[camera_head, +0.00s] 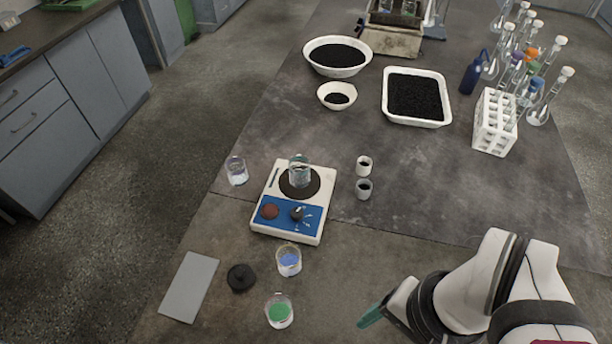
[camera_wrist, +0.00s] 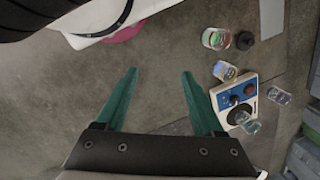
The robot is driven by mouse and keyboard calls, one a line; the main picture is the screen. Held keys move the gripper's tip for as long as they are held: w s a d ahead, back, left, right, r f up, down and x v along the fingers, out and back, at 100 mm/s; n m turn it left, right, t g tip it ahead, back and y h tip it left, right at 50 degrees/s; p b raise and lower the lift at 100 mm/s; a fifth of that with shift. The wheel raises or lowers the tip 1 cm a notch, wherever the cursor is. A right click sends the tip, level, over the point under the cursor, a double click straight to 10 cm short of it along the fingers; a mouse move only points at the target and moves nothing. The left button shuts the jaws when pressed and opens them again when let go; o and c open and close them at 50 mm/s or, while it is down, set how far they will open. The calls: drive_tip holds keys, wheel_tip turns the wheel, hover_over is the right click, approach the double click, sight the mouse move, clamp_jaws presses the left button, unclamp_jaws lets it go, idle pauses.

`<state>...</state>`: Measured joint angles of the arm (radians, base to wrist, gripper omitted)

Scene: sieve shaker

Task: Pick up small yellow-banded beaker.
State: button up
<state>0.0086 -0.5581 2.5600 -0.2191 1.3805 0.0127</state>
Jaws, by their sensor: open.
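A small clear beaker with a yellowish band at its rim and blue content (camera_head: 289,261) stands upright on the table just in front of the hotplate. It also shows in the wrist view (camera_wrist: 224,71), to the right of my fingers. My gripper (camera_wrist: 158,74) is open and empty, its two green fingers apart with bare table between them. In the head view my gripper (camera_head: 371,316) is at the lower right, to the right of the beaker and clear of it; its finger details are mostly hidden there.
A beaker with green content (camera_head: 279,311), a black lid-like disc (camera_head: 240,278) and a grey plate (camera_head: 190,287) lie nearby. A hotplate (camera_head: 312,231) bears another beaker (camera_head: 299,172); one more beaker (camera_head: 237,171) stands left. The table right of the yellow-banded beaker is clear.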

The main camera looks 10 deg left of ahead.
sight(299, 263)
drive_tip(key=shift+o, duration=0.2)
drive_tip(key=w+a+f+m+g+y, duration=0.3)
drive_tip(key=a+f+m+y, duration=0.15)
drive_tip(key=a+y, duration=0.4)
drive_tip(key=w+f+m+t, duration=0.2)
drive_tip(key=w+f+m, duration=0.1)
drive_tip(key=m, duration=0.1)
drive_tip(key=w+f+m+t+y, duration=0.1)
drive_tip(key=w+f+m+t, duration=0.2)
drive_tip(key=f, duration=0.1)
drive_tip(key=w+f+m+t+y, duration=0.1)
drive_tip(key=w+f+m+t, duration=0.1)
drive_tip(key=w+f+m, duration=0.1)
drive_tip(key=shift+f+m+t+y, duration=0.3)
drive_tip(key=shift+f+m, duration=0.3)
drive_tip(key=shift+m, duration=0.25)
drive_tip(key=x, duration=1)
drive_tip(key=shift+d+f, duration=0.15)
drive_tip(key=shift+f, duration=0.05)
drive_tip(key=x, duration=0.5)
drive_tip(key=shift+a+f, duration=0.2)
drive_tip(key=shift+f, duration=0.1)
drive_tip(key=c, duration=1.2)
